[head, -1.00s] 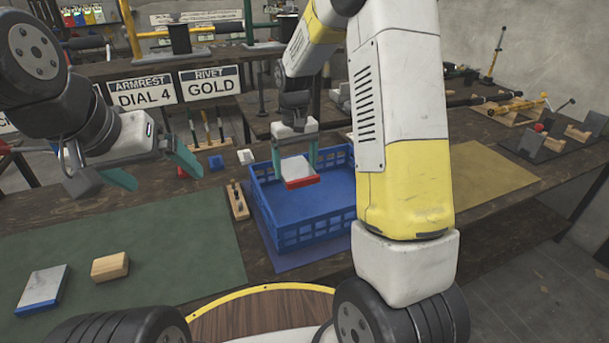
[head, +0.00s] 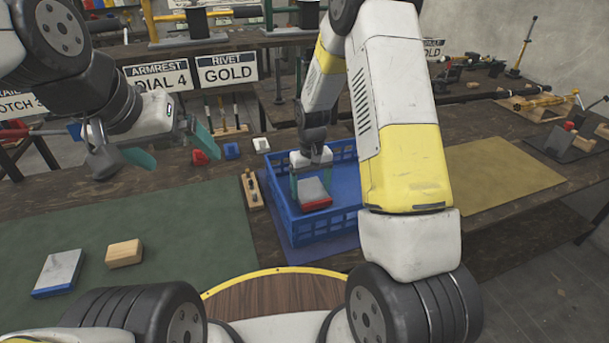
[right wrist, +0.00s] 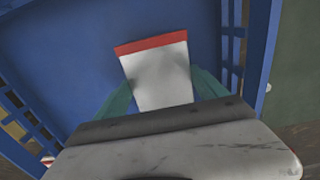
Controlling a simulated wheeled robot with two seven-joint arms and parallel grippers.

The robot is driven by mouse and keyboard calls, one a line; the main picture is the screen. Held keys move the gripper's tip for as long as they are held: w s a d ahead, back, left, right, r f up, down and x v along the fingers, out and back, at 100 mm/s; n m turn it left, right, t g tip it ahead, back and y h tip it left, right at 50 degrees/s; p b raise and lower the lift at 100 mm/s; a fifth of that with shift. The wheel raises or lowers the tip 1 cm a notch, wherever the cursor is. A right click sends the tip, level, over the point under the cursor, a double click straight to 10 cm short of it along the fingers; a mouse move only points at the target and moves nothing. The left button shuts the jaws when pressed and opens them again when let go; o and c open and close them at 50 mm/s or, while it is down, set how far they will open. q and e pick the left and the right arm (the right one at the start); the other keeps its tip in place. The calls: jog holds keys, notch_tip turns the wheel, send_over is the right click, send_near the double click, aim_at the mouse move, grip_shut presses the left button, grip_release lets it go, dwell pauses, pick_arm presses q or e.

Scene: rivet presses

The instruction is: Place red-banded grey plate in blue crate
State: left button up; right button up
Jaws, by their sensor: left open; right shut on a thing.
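The red-banded grey plate (head: 313,190) is between the teal fingers of my right gripper (head: 312,184), which is shut on it. The plate is inside the walls of the blue crate (head: 318,228), its red edge towards me. In the right wrist view the plate (right wrist: 158,75) shows its red band at the far end, over the crate's blue floor (right wrist: 90,50). I cannot tell whether it touches the floor. My left gripper (head: 172,150) is open and empty, above the back of the green mat, left of the crate.
A blue-edged grey plate (head: 58,272) and a wooden block (head: 124,253) lie on the green mat (head: 180,235). A wooden peg rack (head: 252,188) stands beside the crate's left wall. Red, blue and white small pieces lie behind. The yellow mat (head: 500,175) is bare.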

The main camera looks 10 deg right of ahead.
aim_at(311, 190)
jog(key=shift+f, duration=0.7)
jog(key=o, duration=2)
jog(key=shift+f, duration=0.15)
notch_tip(311, 190, up, 12)
jog(key=s+d+r+m+t+y, duration=0.1)
jog(key=s+r, duration=0.4)
jog(key=r, duration=0.2)
jog(key=s+d+r+t, duration=0.1)
jog(key=s+r+t, duration=0.1)
jog(key=s+r, duration=0.35)
jog(key=s+r+t, duration=0.1)
jog(key=s+r, duration=0.3)
jog(key=s, duration=0.2)
jog(key=s+r+t+y, duration=0.1)
jog(key=s+r+t, duration=0.1)
jog(key=s, duration=0.5)
jog(key=shift+s+d+r+m, duration=0.3)
jog(key=shift+d+r+m, duration=0.1)
jog(key=shift+r, duration=0.5)
